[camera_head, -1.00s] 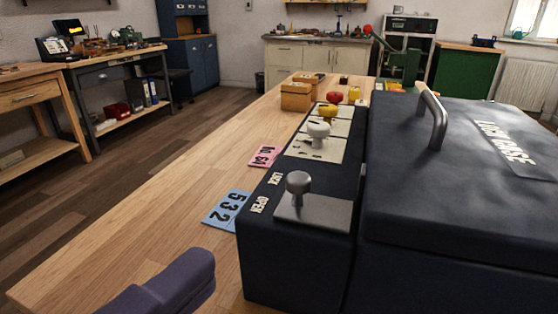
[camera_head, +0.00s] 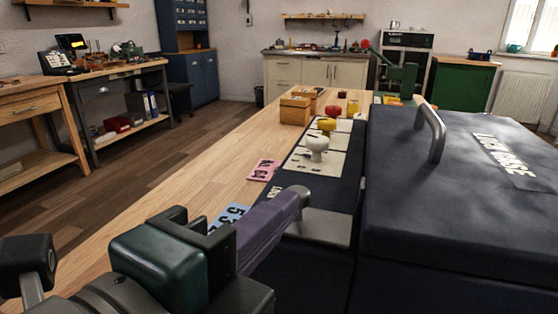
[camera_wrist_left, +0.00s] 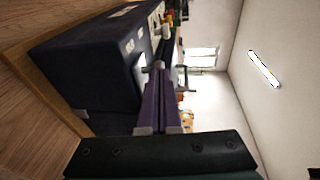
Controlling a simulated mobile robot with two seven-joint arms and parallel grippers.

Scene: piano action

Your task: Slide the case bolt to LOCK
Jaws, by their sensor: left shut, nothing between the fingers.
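The case bolt's grey metal knob (camera_head: 303,190) stands on a flat metal plate (camera_head: 325,227) on the dark front ledge of the case (camera_head: 455,180). My left gripper (camera_head: 288,204) reaches in from the lower left in the head view. Its purple fingers are shut with nothing between them, and their tips are at the knob's left side, hiding part of it. I cannot tell whether they touch. The LOCK label is partly hidden; the OPEN label is covered. The wrist view shows the shut fingers (camera_wrist_left: 162,85) alongside the dark case (camera_wrist_left: 90,65). My right gripper is not in view.
A blue number card (camera_head: 228,214) and a pink one (camera_head: 263,170) lie on the wooden bench. A metal handle (camera_head: 432,133) rises from the case lid. Bare bench lies left.

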